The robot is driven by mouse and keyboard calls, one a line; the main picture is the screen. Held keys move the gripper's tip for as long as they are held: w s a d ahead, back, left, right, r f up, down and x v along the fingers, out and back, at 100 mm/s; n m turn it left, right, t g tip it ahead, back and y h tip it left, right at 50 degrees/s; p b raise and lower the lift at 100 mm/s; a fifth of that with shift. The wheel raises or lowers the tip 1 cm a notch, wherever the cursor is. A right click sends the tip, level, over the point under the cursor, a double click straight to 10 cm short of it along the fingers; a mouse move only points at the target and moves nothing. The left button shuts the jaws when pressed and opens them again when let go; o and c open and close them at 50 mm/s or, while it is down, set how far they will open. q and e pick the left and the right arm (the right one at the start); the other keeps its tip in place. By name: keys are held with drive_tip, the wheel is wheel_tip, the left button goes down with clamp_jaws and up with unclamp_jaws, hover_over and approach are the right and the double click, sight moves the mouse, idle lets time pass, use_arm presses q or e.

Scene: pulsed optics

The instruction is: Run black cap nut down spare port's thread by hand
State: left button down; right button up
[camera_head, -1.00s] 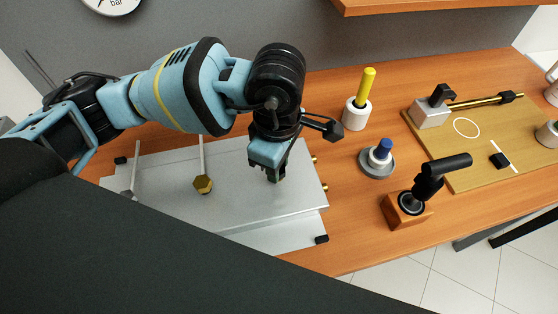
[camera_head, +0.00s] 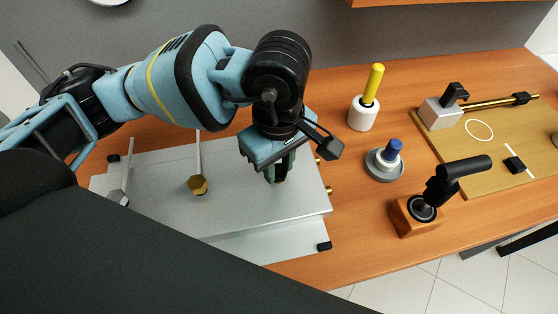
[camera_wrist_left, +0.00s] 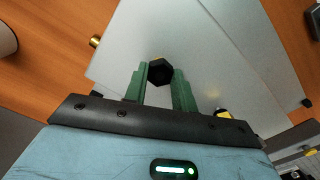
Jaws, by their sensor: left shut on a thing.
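The black cap nut (camera_wrist_left: 160,71) shows as a dark hexagon between the green fingertips of my left gripper (camera_wrist_left: 161,82) in the left wrist view. My left gripper is shut on it. A little brass shows just beyond the nut; I cannot tell how far the nut sits on the thread. In the head view my left gripper (camera_head: 279,174) points down over the right part of the silvery plate (camera_head: 240,205), and its fingers mostly hide the nut. The spare port is hidden under them. My right gripper is not in view.
A brass hex fitting (camera_head: 198,185) with a rod stands left on the plate. Brass stubs (camera_head: 329,190) stick out of its right edge. To the right stand a yellow-topped white holder (camera_head: 362,114), a blue-topped piece (camera_head: 392,150) and a black handle on a wooden block (camera_head: 410,219).

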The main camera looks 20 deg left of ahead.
use_arm(q)
drive_tip(key=m+b, duration=0.2)
drive_tip(key=m, duration=0.1)
drive_tip(key=shift+r+m+b, duration=0.1)
drive_tip(key=shift+m+b, duration=0.5)
drive_tip(key=shift+m, duration=0.2)
drive_tip(key=shift+r, duration=0.15)
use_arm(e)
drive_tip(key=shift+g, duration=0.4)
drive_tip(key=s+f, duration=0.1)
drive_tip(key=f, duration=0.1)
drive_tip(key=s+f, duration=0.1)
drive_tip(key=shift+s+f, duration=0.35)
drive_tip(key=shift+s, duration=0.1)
use_arm(q)
drive_tip(key=m+b, duration=0.2)
drive_tip(key=m, duration=0.1)
drive_tip(key=shift+f+b, duration=0.3)
drive_tip(key=shift+b, duration=0.1)
drive_tip(key=shift+r+m+b, duration=0.1)
drive_tip(key=shift+m+b, duration=0.45)
drive_tip(key=shift+m, duration=0.35)
drive_tip(key=shift+r, duration=0.15)
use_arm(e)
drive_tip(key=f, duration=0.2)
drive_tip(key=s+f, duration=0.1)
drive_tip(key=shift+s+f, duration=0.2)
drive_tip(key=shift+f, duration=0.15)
